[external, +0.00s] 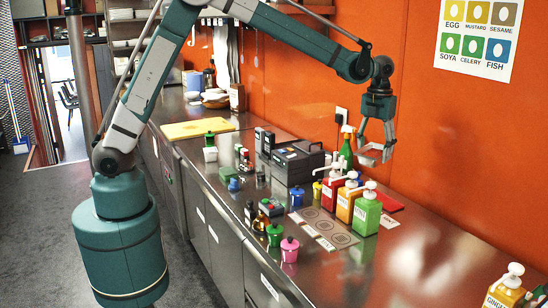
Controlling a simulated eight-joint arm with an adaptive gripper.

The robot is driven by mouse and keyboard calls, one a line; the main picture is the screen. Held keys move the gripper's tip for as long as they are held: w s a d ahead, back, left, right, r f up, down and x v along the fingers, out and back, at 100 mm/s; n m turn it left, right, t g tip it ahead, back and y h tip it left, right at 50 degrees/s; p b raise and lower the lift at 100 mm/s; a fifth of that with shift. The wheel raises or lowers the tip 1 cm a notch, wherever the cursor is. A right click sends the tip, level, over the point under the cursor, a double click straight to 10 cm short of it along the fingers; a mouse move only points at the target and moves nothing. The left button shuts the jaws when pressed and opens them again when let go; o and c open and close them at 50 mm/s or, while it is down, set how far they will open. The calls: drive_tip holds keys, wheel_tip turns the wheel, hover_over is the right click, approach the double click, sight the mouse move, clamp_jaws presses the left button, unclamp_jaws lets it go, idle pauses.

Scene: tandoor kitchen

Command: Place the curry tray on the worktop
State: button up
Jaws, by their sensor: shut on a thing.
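My gripper (374,155) is in the air above the right part of the steel worktop (420,235), in front of the orange wall.
A dark box (297,163), small lidded pots and a mat with circles (323,227) lie further left. The worktop right of the green bottle is largely clear.

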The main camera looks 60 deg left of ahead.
drive_tip(key=s+d+m, duration=0.2)
drive_tip(key=s+d, duration=0.5)
drive_tip(key=d, duration=0.4)
drive_tip(key=s+d+m, duration=0.2)
drive_tip(key=s+d, duration=0.6)
drive_tip(key=d, duration=0.4)
wheel_tip(320, 180, down, 11)
drive_tip(key=shift+w, duration=0.15)
drive_tip(key=shift+a+f, duration=0.1)
drive_tip(key=shift+f, duration=0.1)
drive_tip(key=shift+f, duration=2.95)
drive_tip(key=shift+f, duration=1.9)
drive_tip(key=shift+f, duration=0.2)
